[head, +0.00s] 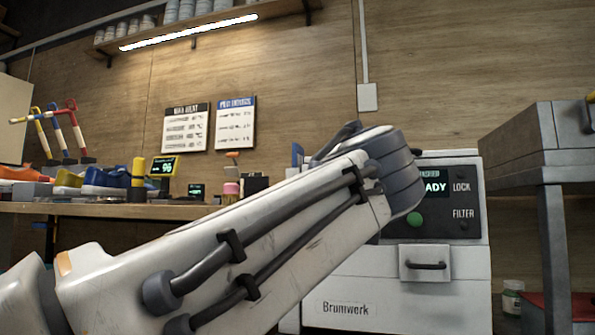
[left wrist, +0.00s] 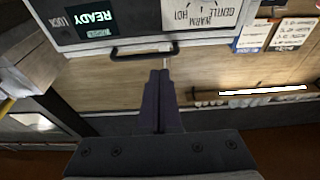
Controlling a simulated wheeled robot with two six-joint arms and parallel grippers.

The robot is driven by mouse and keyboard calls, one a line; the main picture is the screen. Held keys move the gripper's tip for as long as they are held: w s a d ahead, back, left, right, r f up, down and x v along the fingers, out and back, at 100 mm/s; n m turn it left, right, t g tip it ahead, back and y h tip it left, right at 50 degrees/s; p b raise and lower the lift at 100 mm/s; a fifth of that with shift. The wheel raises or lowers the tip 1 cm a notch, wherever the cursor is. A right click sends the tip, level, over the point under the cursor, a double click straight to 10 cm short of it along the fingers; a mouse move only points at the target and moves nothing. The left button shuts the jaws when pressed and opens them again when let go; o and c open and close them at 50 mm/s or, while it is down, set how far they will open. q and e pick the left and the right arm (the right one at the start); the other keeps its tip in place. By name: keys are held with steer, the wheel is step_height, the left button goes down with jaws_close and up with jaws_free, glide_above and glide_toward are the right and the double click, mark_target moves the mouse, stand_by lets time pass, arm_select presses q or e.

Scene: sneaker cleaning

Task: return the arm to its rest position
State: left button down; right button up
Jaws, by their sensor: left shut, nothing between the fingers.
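My left arm (head: 250,235) reaches in from the lower left of the head view, a white link with dark cables that ends at a grey joint in front of the machine. The left gripper itself is mostly hidden behind this arm there. In the left wrist view my left gripper (left wrist: 160,78) shows as two dark fingers pressed together, with nothing between them. Its tips appear just below a black bar handle (left wrist: 145,49) in that picture; I cannot tell the gap in depth. My right gripper is in neither view.
A white Brumwerk machine (head: 395,285) with a READY panel stands behind the arm, partly covered by it. A bench (head: 100,209) with shoes and bottles is at the left. A grey metal table (head: 520,142) stands at the right. A lit shelf (head: 190,33) hangs above.

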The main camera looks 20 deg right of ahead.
arm_select(q)
steer(key=shift+s+a+f, duration=0.15)
steer(key=shift+s+f, duration=0.15)
steer(key=shift+f, duration=0.1)
steer(key=w+a+f+g+y+p, duration=0.2)
steer(key=a+f+g+y+p, duration=0.65)
steer(key=a+f+p, duration=1)
steer(key=s+a+f+g+y+p, duration=0.1)
steer(key=s+a+f+g+p, duration=0.4)
steer(key=s+a, duration=0.4)
steer(key=s+a+f+g+y+p, duration=0.2)
steer(key=s+a+g+p, duration=0.2)
steer(key=s+a+p, duration=0.45)
step_height(320, 180, up, 37)
steer(key=s+d+p, duration=0.1)
steer(key=d+p, duration=0.1)
steer(key=p, duration=3.3)
steer(key=shift+s+d, duration=0.2)
steer(key=shift+s, duration=0.1)
steer(key=shift+t, duration=0.25)
